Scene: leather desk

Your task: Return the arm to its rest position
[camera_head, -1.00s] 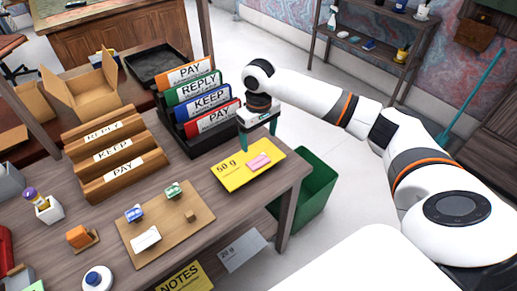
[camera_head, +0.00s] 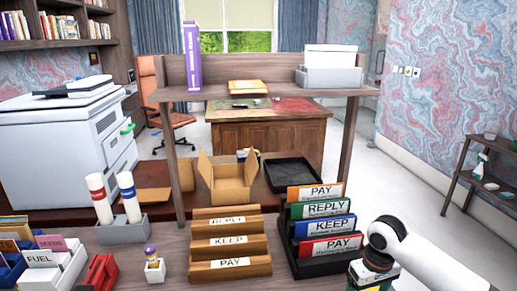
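My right arm (camera_head: 426,262) comes in from the lower right. Its wrist is bent down at the right side of the black file rack, close to the red PAY folder (camera_head: 331,246). My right gripper (camera_head: 372,277) is only partly in view at the bottom edge. Its fingertips are cut off, so I cannot see whether it is open or holds anything. My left gripper is not in view.
The black rack holds REPLY (camera_head: 322,208) and KEEP (camera_head: 324,226) folders. A wooden stepped rack (camera_head: 229,248) stands to its left. An open cardboard box (camera_head: 228,177) and a black tray (camera_head: 291,173) are behind. A shelf (camera_head: 262,91) spans above.

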